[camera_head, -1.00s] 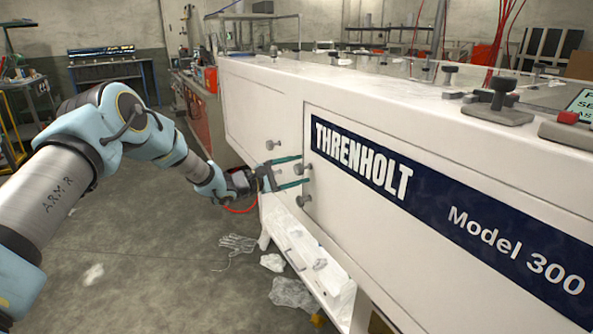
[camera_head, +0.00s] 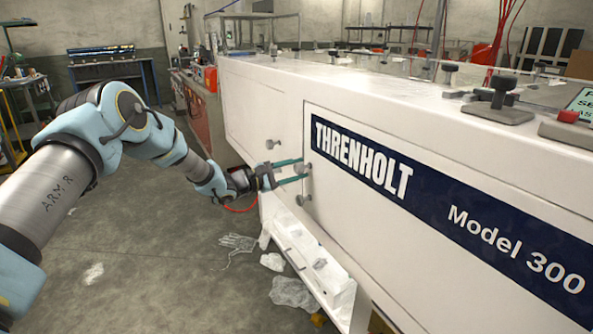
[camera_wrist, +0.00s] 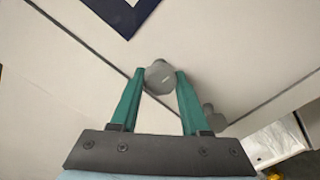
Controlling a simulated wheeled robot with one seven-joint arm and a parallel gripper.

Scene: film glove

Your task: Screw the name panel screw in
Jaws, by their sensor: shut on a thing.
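The name panel screw (camera_wrist: 160,77) is a grey knob-headed screw at the corner of the white panel, by the panel seam. My gripper (camera_wrist: 160,82) has its two green fingers on either side of the screw's head and is shut on it. In the head view my gripper (camera_head: 302,170) reaches in from the left to the machine's white side, below the left end of the dark blue THRENHOLT name plate (camera_head: 362,165). The fingers partly hide the screw there. How deep the screw sits cannot be told.
A second grey knob (camera_head: 303,200) sticks out just below my gripper, also in the wrist view (camera_wrist: 213,117). Another knob (camera_head: 271,143) is on the panel to the left. A white ledge (camera_head: 335,282) juts out below. The floor (camera_head: 150,260) at left is mostly open.

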